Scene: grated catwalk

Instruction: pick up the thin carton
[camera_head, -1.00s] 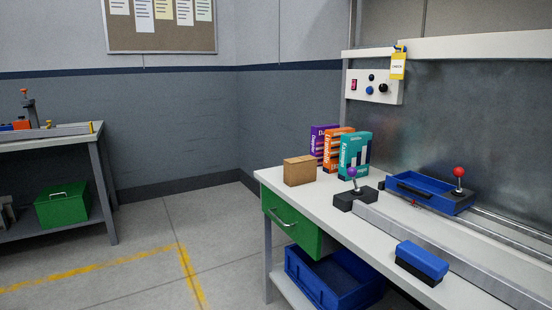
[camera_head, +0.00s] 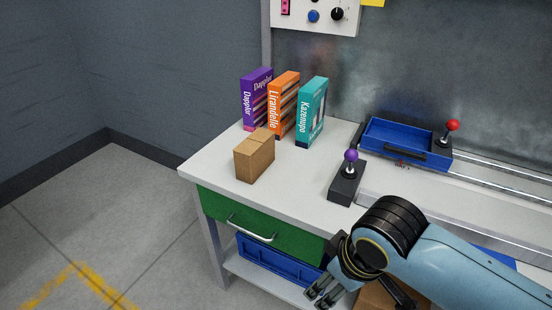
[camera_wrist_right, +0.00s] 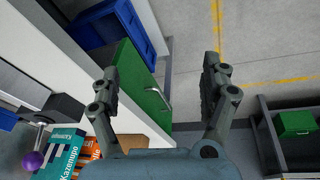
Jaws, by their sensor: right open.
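Three thin cartons stand upright in a row at the back left of the workbench in the head view: a purple one (camera_head: 254,98), an orange one (camera_head: 282,104) and a teal one (camera_head: 312,112). The teal carton (camera_wrist_right: 58,155) and part of the orange carton (camera_wrist_right: 92,150) also show in the right wrist view, at the lower left. My right gripper (camera_head: 322,293) is low in front of the bench, apart from the cartons. Its two fingers are spread and empty in the right wrist view (camera_wrist_right: 160,85). My left gripper is not in view.
A brown cardboard box (camera_head: 254,158) stands just in front of the cartons. A purple-knobbed lever (camera_head: 347,180) is to their right, with a blue tray (camera_head: 405,140) and red-knobbed lever (camera_head: 448,135) beyond. A green drawer (camera_head: 262,226) is under the worktop (camera_head: 210,165).

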